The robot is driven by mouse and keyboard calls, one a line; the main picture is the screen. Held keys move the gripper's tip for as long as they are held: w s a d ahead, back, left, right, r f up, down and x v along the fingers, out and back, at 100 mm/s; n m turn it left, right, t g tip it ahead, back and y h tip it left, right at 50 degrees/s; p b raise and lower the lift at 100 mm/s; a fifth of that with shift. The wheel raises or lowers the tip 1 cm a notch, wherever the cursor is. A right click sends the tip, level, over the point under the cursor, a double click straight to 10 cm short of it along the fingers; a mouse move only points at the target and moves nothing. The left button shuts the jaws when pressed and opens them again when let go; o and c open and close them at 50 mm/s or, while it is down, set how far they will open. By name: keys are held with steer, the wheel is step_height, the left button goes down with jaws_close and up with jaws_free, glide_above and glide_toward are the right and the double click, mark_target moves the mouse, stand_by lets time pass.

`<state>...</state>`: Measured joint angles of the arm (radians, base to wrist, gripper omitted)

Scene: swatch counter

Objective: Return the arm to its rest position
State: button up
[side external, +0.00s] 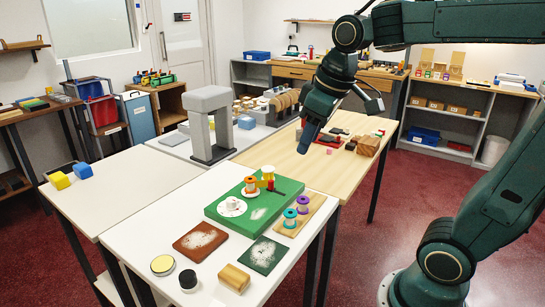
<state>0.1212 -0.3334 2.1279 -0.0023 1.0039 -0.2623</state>
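My arm is dark green and reaches in from the right of the side external view. My gripper (309,138) hangs over the wooden-topped table (285,150), pointing down and left. Its fingers show edge-on as one dark shape, so I cannot tell whether they are open or shut. I see nothing hanging below them.
The white table in front holds a green board (222,217) with spools, a wooden strip (308,208) with spools, a brown square (200,241) and a dark green square (262,255). A grey arch (210,125) stands behind. A red tray (328,142) with small blocks lies near my gripper.

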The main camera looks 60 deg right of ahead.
steer(key=s+a+f+m+t, duration=0.1)
steer(key=s+a+f, duration=0.2)
steer(key=s, duration=0.7)
steer(key=shift+s+a+f+m+t, duration=0.2)
steer(key=shift+s+f+m+t, duration=0.1)
steer(key=shift+f, duration=0.3)
steer(key=shift+o, duration=0.4)
stand_by(0.9)
